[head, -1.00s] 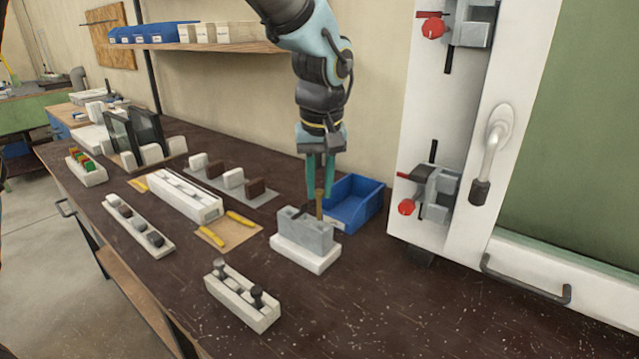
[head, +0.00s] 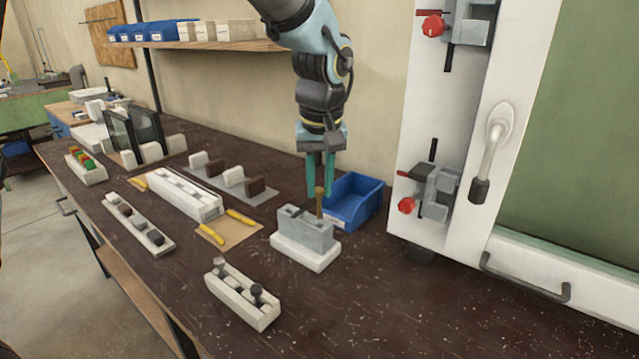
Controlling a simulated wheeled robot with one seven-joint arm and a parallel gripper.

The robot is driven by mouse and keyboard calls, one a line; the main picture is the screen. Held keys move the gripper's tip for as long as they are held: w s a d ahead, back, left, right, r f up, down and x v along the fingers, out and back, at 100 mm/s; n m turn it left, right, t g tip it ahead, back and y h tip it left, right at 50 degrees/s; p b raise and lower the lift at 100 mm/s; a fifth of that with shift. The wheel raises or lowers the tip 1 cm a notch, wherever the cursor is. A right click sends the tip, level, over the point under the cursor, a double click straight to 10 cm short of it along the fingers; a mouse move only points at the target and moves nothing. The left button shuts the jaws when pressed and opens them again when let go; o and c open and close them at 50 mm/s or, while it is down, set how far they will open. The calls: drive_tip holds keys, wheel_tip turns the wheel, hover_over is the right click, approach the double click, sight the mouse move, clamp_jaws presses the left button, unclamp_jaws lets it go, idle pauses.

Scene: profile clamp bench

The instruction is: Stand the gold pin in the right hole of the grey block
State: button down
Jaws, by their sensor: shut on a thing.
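The gold pin (head: 319,203) is upright at the right side of the top of the grey block (head: 303,234). Its lower end meets the block's top at the right; I cannot tell how deep it sits in the right hole. My gripper (head: 320,191) points straight down with its green fingers at the pin's upper part, shut on it. The grey block stands on a white base (head: 305,255) on the dark bench. A dark piece shows at the block's upper left.
A blue bin (head: 355,203) stands right behind the block. A white holder with dark knobs (head: 241,297) is in front to the left. Yellow-handled tools (head: 212,234) lie on a board to the left. A white panel with red-knobbed clamps (head: 436,195) rises at the right.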

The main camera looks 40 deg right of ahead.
sight(320, 205)
drive_tip(key=shift+f+b, duration=0.3)
drive_tip(key=shift+f, duration=0.1)
drive_tip(key=shift+f+b, duration=1.95)
drive_tip(key=shift+f, duration=0.75)
drive_tip(key=c, duration=0.7)
unclamp_jaws()
drive_tip(key=shift+o, duration=0.2)
drive_tip(key=shift+r, duration=0.2)
drive_tip(key=shift+r+p, duration=3.1)
drive_tip(key=shift+r, duration=0.8)
